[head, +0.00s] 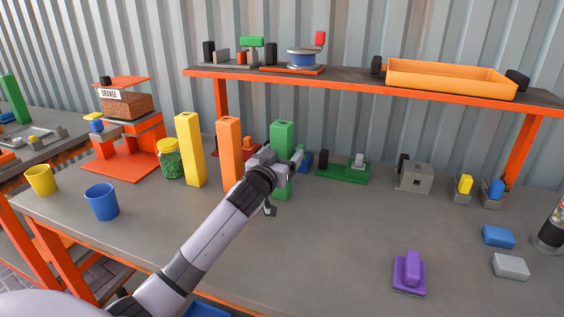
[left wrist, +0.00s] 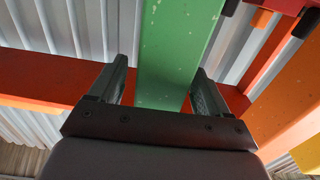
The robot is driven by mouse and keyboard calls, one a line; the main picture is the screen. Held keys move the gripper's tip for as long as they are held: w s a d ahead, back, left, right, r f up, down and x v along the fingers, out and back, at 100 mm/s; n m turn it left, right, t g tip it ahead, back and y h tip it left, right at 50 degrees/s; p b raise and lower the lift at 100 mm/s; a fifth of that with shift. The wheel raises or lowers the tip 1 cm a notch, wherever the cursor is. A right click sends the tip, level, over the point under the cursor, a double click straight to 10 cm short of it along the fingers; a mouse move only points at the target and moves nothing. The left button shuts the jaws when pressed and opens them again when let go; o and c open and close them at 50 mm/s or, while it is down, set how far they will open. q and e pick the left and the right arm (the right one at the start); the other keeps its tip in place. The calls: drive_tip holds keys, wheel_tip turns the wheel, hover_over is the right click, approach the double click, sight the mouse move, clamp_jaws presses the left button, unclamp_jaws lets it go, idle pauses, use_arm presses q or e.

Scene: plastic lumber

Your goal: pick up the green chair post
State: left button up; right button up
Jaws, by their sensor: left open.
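The green chair post (head: 284,137) stands upright on the grey workbench, right of the orange post. My left arm reaches in from the lower left in the head view, and my left gripper (head: 287,163) is at the post, partly covering its lower middle. In the left wrist view the green post (left wrist: 177,50) runs between the two fingers of my left gripper (left wrist: 155,93). The fingers are open, with a gap showing at the left finger; the right finger is close to the post's edge. I cannot tell if it touches.
An orange post (head: 229,150) and a yellow post (head: 190,150) stand to the left. A green base with fittings (head: 342,172) is to the right. The shelf (head: 350,82) runs above and behind. The bench's middle right is clear around a purple block (head: 409,275).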

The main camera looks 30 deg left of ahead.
use_arm(q)
drive_tip(key=shift+x, duration=0.95)
drive_tip(key=shift+r, duration=0.1)
drive_tip(key=c, duration=1.4)
drive_tip(key=shift+o, duration=0.2)
